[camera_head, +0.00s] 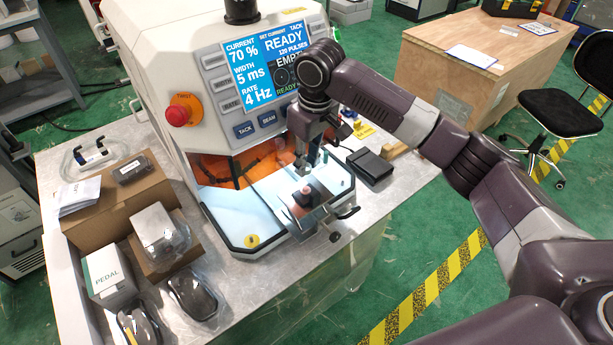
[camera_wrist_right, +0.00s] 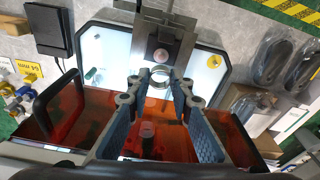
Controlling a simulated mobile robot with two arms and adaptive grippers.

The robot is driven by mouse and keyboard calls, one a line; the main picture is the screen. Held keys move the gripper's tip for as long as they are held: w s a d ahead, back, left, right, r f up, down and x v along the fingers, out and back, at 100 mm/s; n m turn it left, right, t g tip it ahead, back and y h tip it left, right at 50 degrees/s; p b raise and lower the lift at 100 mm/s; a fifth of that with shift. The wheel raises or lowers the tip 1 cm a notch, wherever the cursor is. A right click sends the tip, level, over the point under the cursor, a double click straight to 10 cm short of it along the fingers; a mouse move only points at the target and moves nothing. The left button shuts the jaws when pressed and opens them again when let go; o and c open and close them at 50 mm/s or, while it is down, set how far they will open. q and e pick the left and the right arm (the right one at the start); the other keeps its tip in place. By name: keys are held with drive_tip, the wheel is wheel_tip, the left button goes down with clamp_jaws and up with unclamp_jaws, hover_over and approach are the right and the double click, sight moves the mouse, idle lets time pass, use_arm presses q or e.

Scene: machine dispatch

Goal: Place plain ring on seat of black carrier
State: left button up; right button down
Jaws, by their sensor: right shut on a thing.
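The plain ring (camera_wrist_right: 160,83) is a small silvery ring between the fingertips of my right gripper (camera_wrist_right: 161,77) in the right wrist view. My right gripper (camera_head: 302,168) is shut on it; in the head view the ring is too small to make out. A metal fixture with a dark block and a round, pinkish-topped post (camera_wrist_right: 161,55) lies just beyond the fingertips. In the head view the same post (camera_head: 304,196) is just below my gripper. The ring looks apart from the post. I cannot tell for certain which part is the black carrier's seat. My left gripper is not in view.
The white machine (camera_head: 215,110) has an orange window and a screen reading READY. Its lit tray (camera_head: 225,212) surrounds the fixture. A black box (camera_head: 370,166) lies to the right; cardboard boxes (camera_head: 115,205) and a PEDAL box (camera_head: 108,272) stand to the left.

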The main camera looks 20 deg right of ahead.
sight(305, 188)
wheel_tip(305, 188, down, 3)
drive_tip(key=shift+r, duration=0.1)
wheel_tip(305, 188, down, 4)
drive_tip(key=shift+r+p, duration=0.25)
drive_tip(key=shift+p, duration=0.45)
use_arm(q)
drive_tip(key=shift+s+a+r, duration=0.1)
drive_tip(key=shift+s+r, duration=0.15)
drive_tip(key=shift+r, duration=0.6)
use_arm(e)
drive_tip(key=shift+f, duration=0.3)
drive_tip(key=shift+a+f, duration=0.1)
drive_tip(key=c, duration=1.7)
unclamp_jaws()
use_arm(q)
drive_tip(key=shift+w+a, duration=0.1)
